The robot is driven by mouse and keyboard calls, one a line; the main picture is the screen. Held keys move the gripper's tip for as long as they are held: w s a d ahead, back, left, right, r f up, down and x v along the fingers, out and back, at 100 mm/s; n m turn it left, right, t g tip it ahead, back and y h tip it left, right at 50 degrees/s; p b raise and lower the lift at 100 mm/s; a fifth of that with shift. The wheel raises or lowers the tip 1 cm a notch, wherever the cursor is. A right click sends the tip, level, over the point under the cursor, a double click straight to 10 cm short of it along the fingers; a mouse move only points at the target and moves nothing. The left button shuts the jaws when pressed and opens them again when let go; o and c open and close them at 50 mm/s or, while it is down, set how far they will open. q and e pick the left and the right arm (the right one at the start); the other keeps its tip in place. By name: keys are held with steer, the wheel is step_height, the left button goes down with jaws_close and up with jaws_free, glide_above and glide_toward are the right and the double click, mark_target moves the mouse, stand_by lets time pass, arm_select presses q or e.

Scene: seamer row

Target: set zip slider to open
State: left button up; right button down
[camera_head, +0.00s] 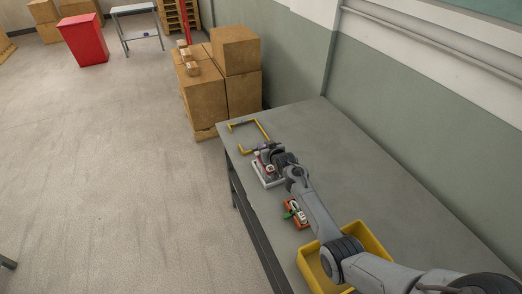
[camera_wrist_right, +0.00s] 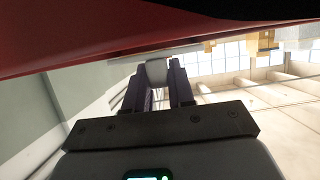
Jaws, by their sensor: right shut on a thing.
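My right gripper (camera_head: 262,157) is at the far part of the grey bench, over a pale tray-like fixture (camera_head: 268,181) with red parts. In the right wrist view its two dark fingers (camera_wrist_right: 158,88) are closed on a small grey piece (camera_wrist_right: 156,72). This may be the zip slider, but I cannot tell for certain. A large red surface (camera_wrist_right: 90,45) fills the top of the wrist view, close to the fingertips. The slider's setting cannot be read. My left gripper is not in view.
A yellow bracket (camera_head: 264,129) stands on the bench (camera_head: 350,170) beyond the fixture. A small orange and green item (camera_head: 296,214) and a yellow bin (camera_head: 371,238) lie nearer, beside and under my right arm. A wall runs along the right; cardboard boxes (camera_head: 236,50) stand behind.

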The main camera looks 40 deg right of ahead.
steer(key=c, duration=1)
jaws_free()
steer(key=shift+s, duration=0.15)
steer(key=shift+s+a+r, duration=0.15)
steer(key=shift+s, duration=0.05)
steer(key=p+v, duration=0.2)
steer(key=v, duration=0.7)
steer(key=shift+s+a+r, duration=0.1)
steer(key=shift+s+a, duration=0.1)
steer(key=shift+s, duration=0.25)
